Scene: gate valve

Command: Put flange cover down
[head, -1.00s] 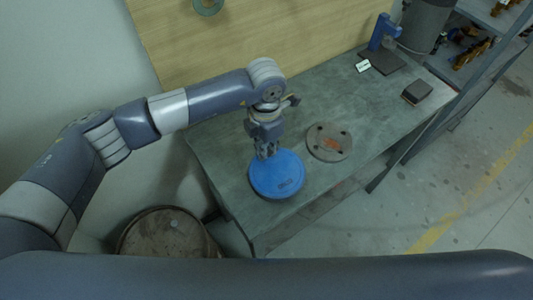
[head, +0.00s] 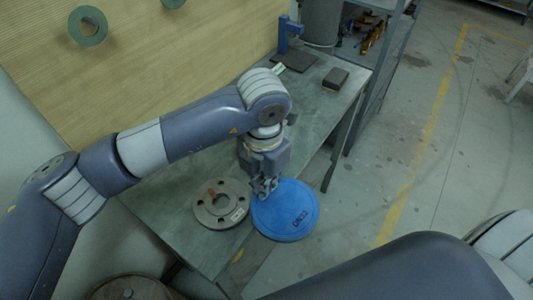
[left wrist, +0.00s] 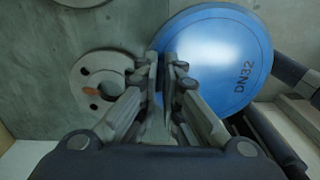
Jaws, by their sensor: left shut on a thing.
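The flange cover (head: 290,215) is a round blue disc marked DN32. In the head view it is at the table's front edge, right of a grey flange, and partly projects past the edge. My left gripper (head: 265,187) is shut on the cover's rim nearest the flange. The left wrist view shows the fingers (left wrist: 166,75) closed together at the left rim of the cover (left wrist: 220,50). The cover looks roughly flat; any gap between it and the table is hard to tell. My right gripper is not in view.
The grey bolt-holed flange (head: 221,204) lies on the green-grey table (head: 185,185). A dark box (head: 335,79) and a blue stand (head: 288,35) are at the table's far end. A rusty drum top (head: 128,289) is below left. Open floor lies right.

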